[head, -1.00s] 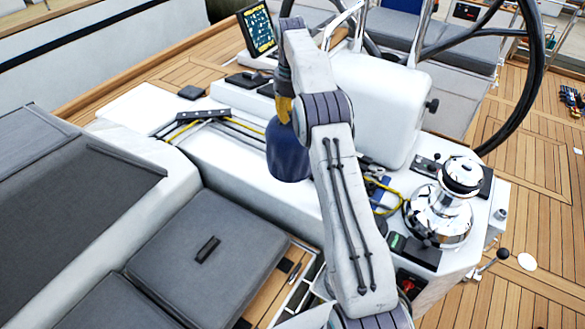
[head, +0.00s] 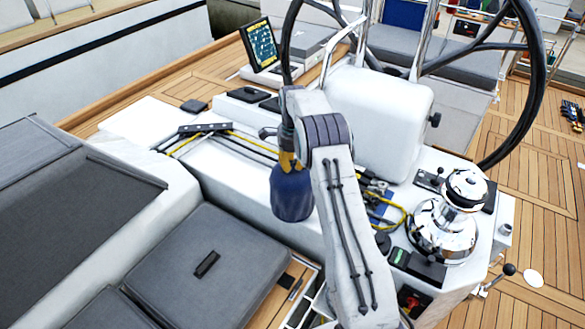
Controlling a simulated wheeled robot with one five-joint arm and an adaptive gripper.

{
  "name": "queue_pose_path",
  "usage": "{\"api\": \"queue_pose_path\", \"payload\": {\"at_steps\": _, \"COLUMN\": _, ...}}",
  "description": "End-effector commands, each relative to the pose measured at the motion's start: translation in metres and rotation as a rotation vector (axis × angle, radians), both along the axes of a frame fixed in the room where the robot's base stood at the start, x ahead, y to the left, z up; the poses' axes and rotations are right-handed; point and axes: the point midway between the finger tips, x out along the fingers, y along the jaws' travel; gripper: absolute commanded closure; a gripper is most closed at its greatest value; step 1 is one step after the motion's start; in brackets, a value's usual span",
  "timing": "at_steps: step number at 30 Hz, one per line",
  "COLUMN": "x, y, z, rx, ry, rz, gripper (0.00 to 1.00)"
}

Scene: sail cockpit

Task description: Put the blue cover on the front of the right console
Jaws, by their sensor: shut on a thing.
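The blue cover (head: 292,198) is a dark blue, rounded cylinder, hanging upright from my gripper (head: 289,162). My gripper's yellow fingers are shut on its top. In the picture the cover overlaps the near side of the white console (head: 240,178); I cannot tell whether it touches it. A shiny chrome winch (head: 447,215) stands bare on the console's right end. My arm hides part of the console's middle.
Yellow and black ropes run along the console from a black rope clutch (head: 204,128). A white pod (head: 378,110), a black steering wheel (head: 535,60) and a screen (head: 259,44) stand behind. A grey cushion (head: 200,275) lies in front. A crank handle (head: 508,270) sticks out at right.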

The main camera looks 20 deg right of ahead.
Motion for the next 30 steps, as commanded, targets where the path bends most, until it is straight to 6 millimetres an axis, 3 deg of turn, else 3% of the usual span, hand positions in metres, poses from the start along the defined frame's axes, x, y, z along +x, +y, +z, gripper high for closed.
{"api": "queue_pose_path", "payload": {"at_steps": 6, "x": 0.000, "y": 0.000, "z": -0.017, "rx": 0.000, "ry": -0.001, "rz": 0.000, "gripper": 1.00}}
{"api": "queue_pose_path", "payload": {"at_steps": 18, "x": 0.000, "y": 0.000, "z": -0.021, "rx": 0.000, "ry": -0.002, "rz": 0.000, "gripper": 1.00}}
{"api": "queue_pose_path", "payload": {"at_steps": 19, "x": 0.000, "y": 0.000, "z": -0.021, "rx": 0.000, "ry": -0.001, "rz": 0.000, "gripper": 0.80}}
{"api": "queue_pose_path", "payload": {"at_steps": 26, "x": 0.000, "y": 0.000, "z": -0.020, "rx": 0.000, "ry": -0.001, "rz": 0.000, "gripper": 0.59}}
{"api": "queue_pose_path", "payload": {"at_steps": 30, "x": 0.000, "y": 0.000, "z": -0.020, "rx": 0.000, "ry": -0.001, "rz": 0.000, "gripper": 0.59}}
